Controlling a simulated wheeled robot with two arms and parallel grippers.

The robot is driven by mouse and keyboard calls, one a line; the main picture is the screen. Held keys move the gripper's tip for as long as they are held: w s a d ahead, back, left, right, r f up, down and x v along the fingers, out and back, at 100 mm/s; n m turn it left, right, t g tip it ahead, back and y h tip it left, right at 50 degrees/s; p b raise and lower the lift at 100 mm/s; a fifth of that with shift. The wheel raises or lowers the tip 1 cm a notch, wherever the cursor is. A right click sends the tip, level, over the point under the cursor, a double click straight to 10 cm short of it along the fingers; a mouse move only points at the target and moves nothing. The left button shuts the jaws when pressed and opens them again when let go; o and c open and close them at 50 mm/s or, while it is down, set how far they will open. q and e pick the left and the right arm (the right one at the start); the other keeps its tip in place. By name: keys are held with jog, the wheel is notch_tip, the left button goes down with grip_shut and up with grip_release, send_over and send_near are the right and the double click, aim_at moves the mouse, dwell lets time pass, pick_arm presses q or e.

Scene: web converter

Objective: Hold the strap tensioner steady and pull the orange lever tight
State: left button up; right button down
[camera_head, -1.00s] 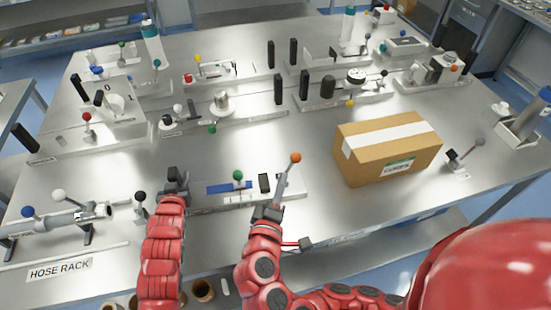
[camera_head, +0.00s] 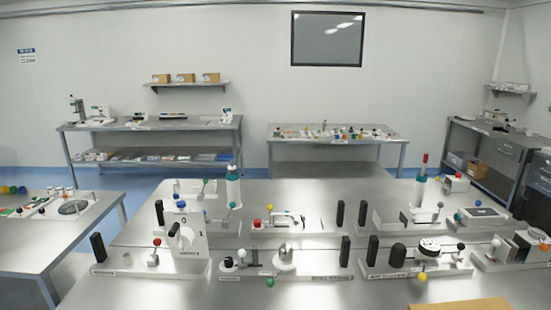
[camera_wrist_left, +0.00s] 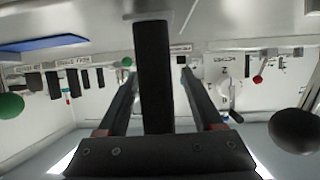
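In the left wrist view, which is upside down, the two fingers of my left gripper (camera_wrist_left: 160,85) lie on either side of a black upright post (camera_wrist_left: 153,75). Whether they press on it is unclear. A green ball knob (camera_wrist_left: 10,105) and a blue strip (camera_wrist_left: 45,45) of the strap tensioner show at the left of that view. The orange lever of the tensioner is in neither current view. The head view looks out over the table, so both of my grippers are out of it, and my right gripper shows nowhere.
A dark ball knob (camera_wrist_left: 295,130) is close at the right of the left wrist view. In the head view, several lever devices, such as one with a white switch box (camera_head: 188,250), stand across the steel table. The cardboard box's top edge (camera_head: 460,304) shows at the bottom.

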pick_arm(q)
jog(key=shift+r, duration=0.1)
jog(key=shift+s, duration=0.15)
jog(key=v, duration=0.7)
jog(key=shift+s+r, duration=0.1)
jog(key=shift+s, duration=0.05)
